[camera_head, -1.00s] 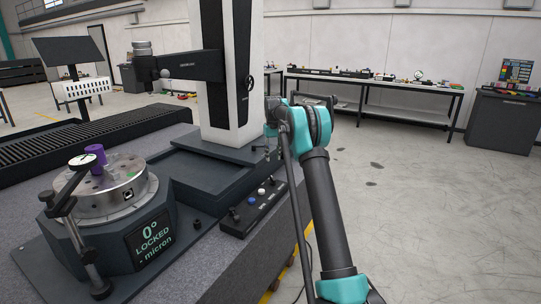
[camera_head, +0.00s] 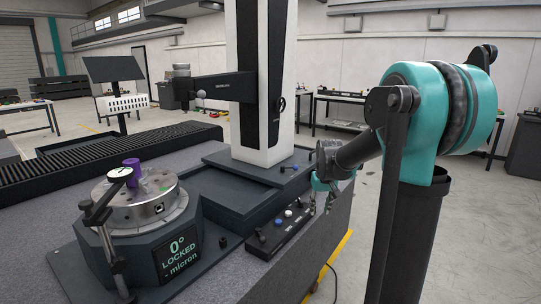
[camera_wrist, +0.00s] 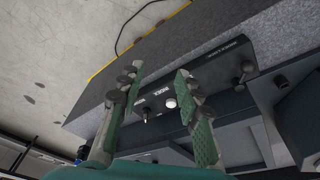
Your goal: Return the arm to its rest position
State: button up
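My arm is bent, with a large teal joint (camera_head: 432,110) high at the right of the head view and a dark link reaching left from it. My gripper (camera_head: 322,203) hangs at the end of that link, beside the right edge of the granite bed. In the wrist view, my gripper (camera_wrist: 158,80) has its two green-padded fingers apart with nothing held between them. The small control panel (camera_wrist: 165,103) with knobs shows behind the fingers.
The granite bed (camera_head: 70,202) carries a rotary table (camera_head: 137,212) with a purple part (camera_head: 132,164), a dial stand (camera_head: 103,230) and a tall measuring column (camera_head: 262,140). The control panel (camera_head: 280,236) lies near the bed's right edge. A workbench (camera_head: 345,100) stands behind. Open floor is at the right.

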jog(key=s+f, duration=0.3)
jog(key=s, duration=0.5)
jog(key=s+f+t, duration=0.1)
jog(key=s+f, duration=0.3)
jog(key=s, duration=0.5)
jog(key=s+d+f+m, duration=0.1)
jog(key=s+f, duration=0.2)
jog(key=s, duration=0.5)
jog(key=shift+s+f+t, duration=0.3)
jog(key=shift+s, duration=0.1)
